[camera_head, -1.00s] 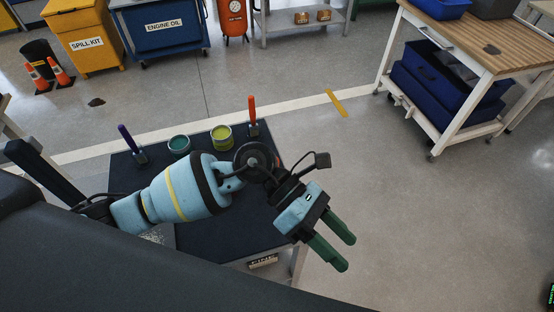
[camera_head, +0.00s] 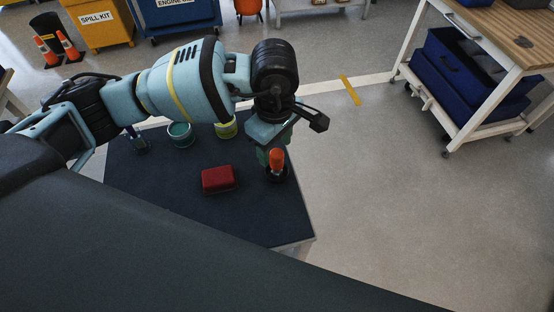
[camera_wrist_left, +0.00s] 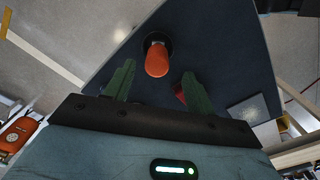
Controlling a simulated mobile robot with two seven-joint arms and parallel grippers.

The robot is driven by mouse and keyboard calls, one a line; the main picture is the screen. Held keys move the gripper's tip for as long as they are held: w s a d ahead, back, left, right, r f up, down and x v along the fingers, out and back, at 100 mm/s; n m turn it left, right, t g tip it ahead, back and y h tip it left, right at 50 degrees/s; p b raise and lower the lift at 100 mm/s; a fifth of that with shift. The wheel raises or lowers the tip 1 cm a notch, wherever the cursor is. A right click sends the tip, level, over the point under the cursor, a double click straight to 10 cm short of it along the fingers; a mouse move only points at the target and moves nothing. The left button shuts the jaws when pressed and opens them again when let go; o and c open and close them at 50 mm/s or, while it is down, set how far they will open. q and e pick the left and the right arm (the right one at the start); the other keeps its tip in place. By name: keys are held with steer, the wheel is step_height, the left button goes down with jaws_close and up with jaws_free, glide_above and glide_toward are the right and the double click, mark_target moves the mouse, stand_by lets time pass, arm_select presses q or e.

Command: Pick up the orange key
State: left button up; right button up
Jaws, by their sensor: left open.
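The orange key (camera_head: 277,159) stands upright on a round black base near the right edge of the dark table (camera_head: 255,218). In the left wrist view the orange key (camera_wrist_left: 157,61) shows from above, ahead of and roughly midway between the fingertips. My left gripper (camera_head: 268,153) points down at the key, its green fingers partly hidden by wrist and key. In the wrist view the left gripper (camera_wrist_left: 159,74) is open, with one finger on each side of the key's line; contact is not visible. My right gripper is not in view.
A red box (camera_head: 218,179) lies left of the key. A teal round container (camera_head: 180,134), a yellow-green one (camera_head: 227,128) and a purple-handled item (camera_head: 133,137) stand along the table's back. A wheeled bench (camera_head: 470,70) stands right; floor between is clear.

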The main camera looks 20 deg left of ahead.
mark_target(277, 161)
arm_select(q)
steer(key=shift+w+d+f, duration=0.1)
steer(key=shift+f, duration=1.6)
steer(key=shift+w+f, duration=0.1)
steer(key=shift+f, duration=1.6)
steer(key=shift+c, duration=0.3)
steer(key=c, duration=1.1)
